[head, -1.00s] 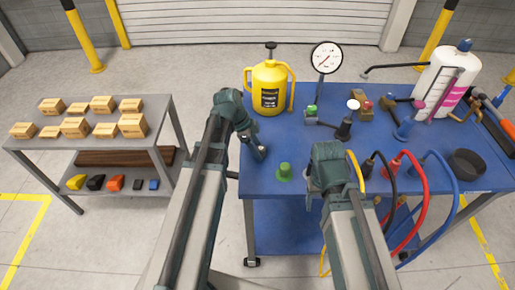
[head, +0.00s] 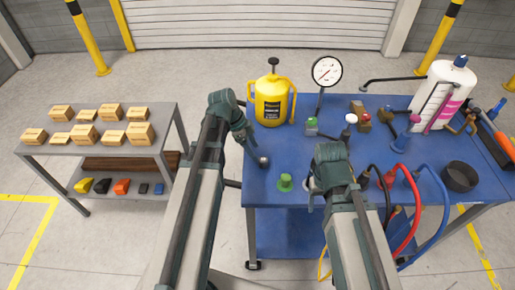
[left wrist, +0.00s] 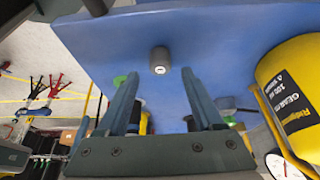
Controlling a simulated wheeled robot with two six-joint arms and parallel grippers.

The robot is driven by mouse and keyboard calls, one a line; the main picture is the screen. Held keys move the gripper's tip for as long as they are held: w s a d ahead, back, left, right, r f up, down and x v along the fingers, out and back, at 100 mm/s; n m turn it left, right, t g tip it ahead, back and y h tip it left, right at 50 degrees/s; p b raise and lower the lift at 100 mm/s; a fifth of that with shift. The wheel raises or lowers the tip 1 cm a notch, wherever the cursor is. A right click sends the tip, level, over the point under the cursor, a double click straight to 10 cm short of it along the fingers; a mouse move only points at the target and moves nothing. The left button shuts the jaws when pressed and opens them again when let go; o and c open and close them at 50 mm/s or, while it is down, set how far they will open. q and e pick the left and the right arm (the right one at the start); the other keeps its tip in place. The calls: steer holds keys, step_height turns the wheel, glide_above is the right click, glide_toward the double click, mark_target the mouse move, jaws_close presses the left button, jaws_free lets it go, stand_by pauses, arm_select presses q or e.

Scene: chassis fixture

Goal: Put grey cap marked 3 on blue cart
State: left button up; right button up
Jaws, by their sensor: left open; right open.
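A small grey cap (head: 263,161) stands upright on the blue cart (head: 262,190), near its left edge. It also shows in the left wrist view (left wrist: 159,61), with a pale mark on its top too small to read. My left gripper (head: 253,157) is open and empty just left of the cap in the head view. In the left wrist view its spread fingers (left wrist: 162,88) point toward the cap, which looks clear of them. My right gripper (head: 315,193) is open over the cart's front middle, its fingers mostly hidden by its wrist.
A green knob (head: 285,182) stands between my grippers. A yellow can (head: 270,104) and a gauge (head: 327,72) stand behind. Hoses (head: 437,205), a white bottle (head: 442,92) and a black ring (head: 460,176) fill the right side. A grey shelf (head: 60,150) with boxes is at left.

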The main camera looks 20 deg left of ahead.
arm_select(q)
steer(key=w+p+v, duration=0.1)
steer(key=p+v, duration=0.3)
steer(key=v, duration=0.2)
steer(key=s+d+f+n+g+y, duration=0.1)
steer(key=s+d+n+y, duration=0.4)
steer(key=s+d+n, duration=0.6)
steer(key=s+d, duration=0.3)
steer(key=d, duration=0.1)
steer(key=shift+s+d+f+y, duration=0.2)
steer(key=shift+d+f+y, duration=0.1)
steer(key=shift+d+y, duration=0.1)
arm_select(e)
step_height(320, 180, up, 5)
steer(key=shift+r, duration=0.2)
arm_select(q)
steer(key=shift+f, duration=0.1)
arm_select(e)
steer(key=shift+f, duration=0.1)
